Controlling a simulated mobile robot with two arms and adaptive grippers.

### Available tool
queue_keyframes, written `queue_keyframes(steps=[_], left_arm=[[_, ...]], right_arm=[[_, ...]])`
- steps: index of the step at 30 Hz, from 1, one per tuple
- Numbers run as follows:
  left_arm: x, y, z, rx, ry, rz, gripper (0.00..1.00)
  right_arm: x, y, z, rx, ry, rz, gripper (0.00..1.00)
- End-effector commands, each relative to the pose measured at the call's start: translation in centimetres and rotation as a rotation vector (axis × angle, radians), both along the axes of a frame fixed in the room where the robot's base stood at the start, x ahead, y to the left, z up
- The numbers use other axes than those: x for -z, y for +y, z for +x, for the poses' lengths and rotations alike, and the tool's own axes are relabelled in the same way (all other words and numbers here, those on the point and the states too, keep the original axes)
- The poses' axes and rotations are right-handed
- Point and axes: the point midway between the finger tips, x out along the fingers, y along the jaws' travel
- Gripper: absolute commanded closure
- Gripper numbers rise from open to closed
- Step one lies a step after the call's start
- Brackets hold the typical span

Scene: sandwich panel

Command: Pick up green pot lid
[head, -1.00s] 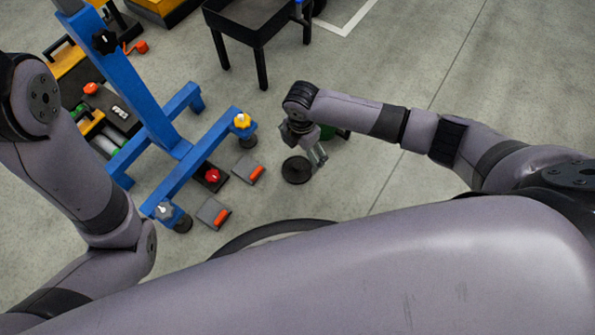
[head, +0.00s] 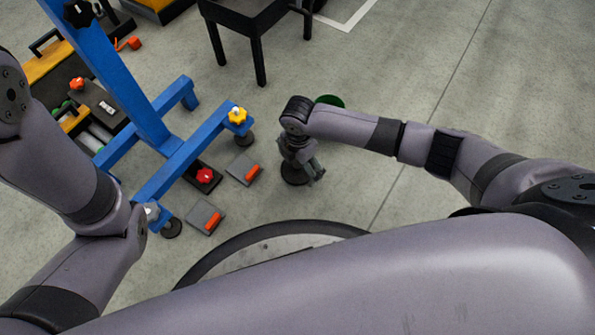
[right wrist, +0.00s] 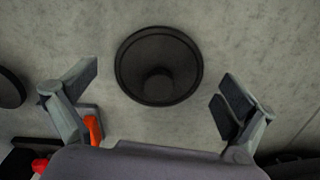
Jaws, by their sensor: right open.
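A green round thing (head: 330,101), likely the green pot lid, lies on the floor just behind my right forearm in the head view, which hides part of it. My right gripper (head: 308,174) points down over a dark round disc (head: 294,174) on the floor. In the right wrist view my right gripper (right wrist: 160,93) is open and empty. The dark disc (right wrist: 158,50) with a smaller round centre shows between and beyond its fingers, apart from both. No green shows there. My left gripper is out of view.
A blue frame (head: 185,155) with round feet stands left of my right gripper. Grey blocks with orange handles (head: 213,223) (head: 252,172) lie beside it. A black table (head: 255,25) stands behind. The floor to the right is clear.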

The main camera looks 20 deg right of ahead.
Motion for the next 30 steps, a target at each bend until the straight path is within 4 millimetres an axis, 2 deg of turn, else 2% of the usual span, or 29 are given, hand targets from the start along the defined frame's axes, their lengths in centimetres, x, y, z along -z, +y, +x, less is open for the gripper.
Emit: queue_keyframes(steps=[8,30], left_arm=[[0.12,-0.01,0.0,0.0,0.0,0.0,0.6],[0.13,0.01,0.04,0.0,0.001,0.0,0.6]], right_arm=[[0.14,-0.03,0.01,0.0,0.0,0.0,0.01],[0.21,-0.06,0.0,0.001,0.0,-0.001,0.51]])
